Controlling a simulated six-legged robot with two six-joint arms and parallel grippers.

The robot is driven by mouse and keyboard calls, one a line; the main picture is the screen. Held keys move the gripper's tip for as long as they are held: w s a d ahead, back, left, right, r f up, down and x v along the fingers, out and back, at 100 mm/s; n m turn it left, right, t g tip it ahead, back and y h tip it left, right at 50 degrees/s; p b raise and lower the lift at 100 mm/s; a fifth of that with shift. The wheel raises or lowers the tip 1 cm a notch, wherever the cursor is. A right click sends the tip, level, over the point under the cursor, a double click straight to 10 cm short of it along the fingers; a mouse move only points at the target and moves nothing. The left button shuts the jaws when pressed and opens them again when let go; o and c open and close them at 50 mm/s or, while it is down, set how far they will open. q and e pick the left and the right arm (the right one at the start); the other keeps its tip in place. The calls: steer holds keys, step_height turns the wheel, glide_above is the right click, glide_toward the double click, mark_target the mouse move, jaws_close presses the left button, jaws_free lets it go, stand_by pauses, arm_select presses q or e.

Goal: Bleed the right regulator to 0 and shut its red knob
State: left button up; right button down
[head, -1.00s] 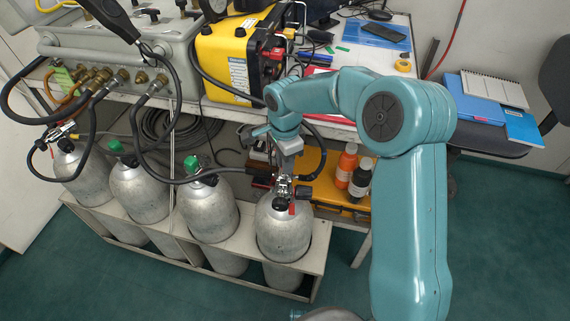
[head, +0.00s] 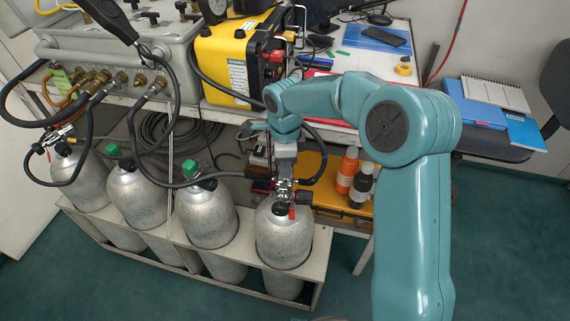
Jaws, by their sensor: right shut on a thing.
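The right regulator (head: 284,196) sits on top of the rightmost silver cylinder (head: 284,240). A small red part (head: 292,212), perhaps its red knob, shows at the front of the valve, and a dark knob shows beside it. My right gripper (head: 285,180) comes down from above and is shut on part of the regulator. The fingers and the arm hide which part is held, and I cannot read any gauge there. My left gripper is not in view.
A black hose (head: 322,165) curves beside my right gripper. More cylinders (head: 208,215) stand to the left in a rack (head: 150,246). The bench edge (head: 225,112) runs just behind my wrist. Orange and dark bottles (head: 347,170) stand close on the right.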

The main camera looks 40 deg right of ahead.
steer(key=c, duration=1)
jaws_free()
steer(key=shift+r, duration=0.1)
step_height(320, 180, up, 16)
steer(key=p, duration=0.3)
steer(key=shift+r, duration=0.1)
